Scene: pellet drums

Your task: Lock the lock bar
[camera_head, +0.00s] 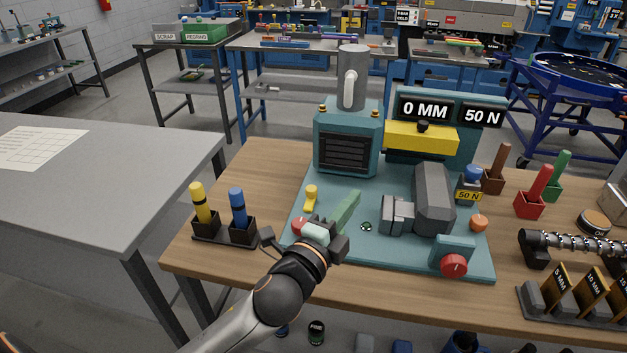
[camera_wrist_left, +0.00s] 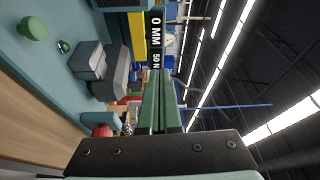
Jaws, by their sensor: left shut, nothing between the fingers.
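No part is marked as the lock bar. A yellow bar (camera_head: 420,137) with a black knob lies across the back of the teal test machine (camera_head: 400,262), under the display. A small yellow lever (camera_head: 311,196) stands at the machine's left. My left gripper (camera_head: 352,197) is over the front left of the machine, its green fingers shut with nothing between them. It is apart from the yellow bar. The fingers also show in the left wrist view (camera_wrist_left: 160,88), where part of the yellow bar (camera_wrist_left: 138,35) shows too. My right gripper is not in view.
A grey clamp block (camera_head: 434,198) stands right of my gripper, with a red knob (camera_head: 454,265) in front. A green button (camera_wrist_left: 33,26) is on the machine. A holder (camera_head: 225,230) with yellow and blue pegs stands left. The grey table (camera_head: 90,190) has free room.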

